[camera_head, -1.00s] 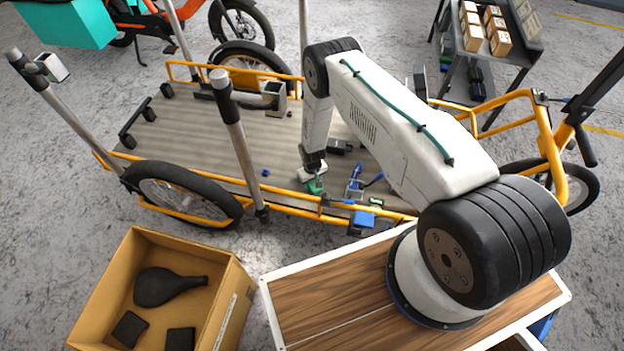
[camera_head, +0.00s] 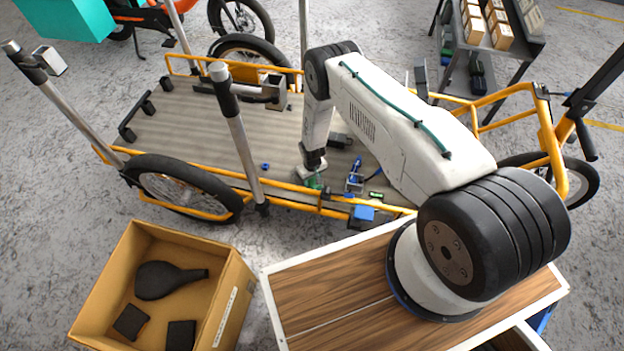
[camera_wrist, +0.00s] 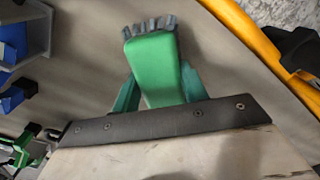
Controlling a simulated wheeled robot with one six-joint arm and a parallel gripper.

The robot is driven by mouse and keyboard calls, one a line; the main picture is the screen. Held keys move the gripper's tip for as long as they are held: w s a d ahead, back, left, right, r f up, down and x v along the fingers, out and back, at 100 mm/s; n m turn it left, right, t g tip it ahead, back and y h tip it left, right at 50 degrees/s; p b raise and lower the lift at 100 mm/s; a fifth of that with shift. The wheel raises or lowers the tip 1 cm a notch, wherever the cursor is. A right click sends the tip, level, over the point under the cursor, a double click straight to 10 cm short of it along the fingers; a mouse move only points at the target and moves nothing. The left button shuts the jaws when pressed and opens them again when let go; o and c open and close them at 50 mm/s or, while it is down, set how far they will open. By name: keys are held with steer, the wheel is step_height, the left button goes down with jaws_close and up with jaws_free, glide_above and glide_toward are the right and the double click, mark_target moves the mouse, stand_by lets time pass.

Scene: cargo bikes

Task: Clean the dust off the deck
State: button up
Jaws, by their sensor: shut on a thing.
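The deck (camera_head: 200,125) of the orange-framed cargo bike is a flat grey-brown board with faint streaks. Dust is hard to tell from its shading. My gripper (camera_head: 312,180) is low over the deck's near side, close to the orange rail. It is shut on a green brush (camera_wrist: 153,65) with grey bristles, which point away from my gripper in the wrist view. The green fingers of my gripper (camera_wrist: 158,92) show on both sides of the handle. I cannot tell whether the bristles touch the deck.
A small blue part (camera_head: 265,166) and a blue tool (camera_head: 355,172) are near my gripper. Upright posts (camera_head: 240,140) and the orange rail (camera_head: 270,183) border the deck. A cardboard box (camera_head: 240,300) with black items stands at front left. The deck's left half is mostly clear.

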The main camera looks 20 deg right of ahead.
steer(key=shift+f, duration=0.95)
steer(key=shift+w+d+r, duration=0.1)
steer(key=shift+w+d, duration=0.5)
steer(key=shift+w, duration=0.25)
steer(key=shift+w+d, duration=0.55)
steer(key=shift+w, duration=0.3)
